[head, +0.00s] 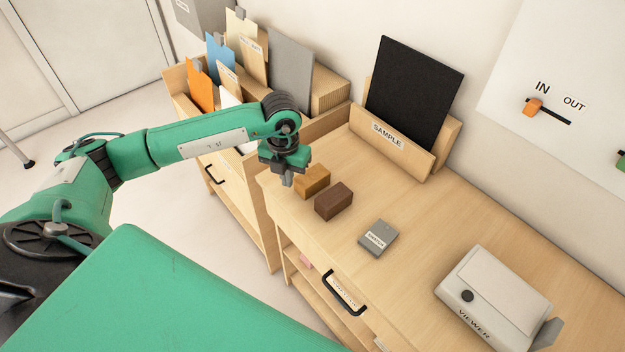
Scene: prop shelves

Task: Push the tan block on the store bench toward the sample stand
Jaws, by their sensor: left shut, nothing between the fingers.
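The tan block (313,181) lies on the wooden store bench (455,222) near its front left corner. A dark brown block (334,201) lies just to its right and nearer the front. The sample stand (388,140), a wooden holder labelled SAMPLE with a black panel (414,92) in it, stands at the back of the bench, up and right of the tan block. My left gripper (287,181) is shut and empty, pointing down just left of the tan block. Whether it touches the block I cannot tell. My right gripper is not in view.
A grey labelled box (379,238) lies right of the brown block. A white VIEWER device (494,290) stands farther right. A rack of folders and boards (240,75) stands left of the bench. The bench between the tan block and the stand looks clear.

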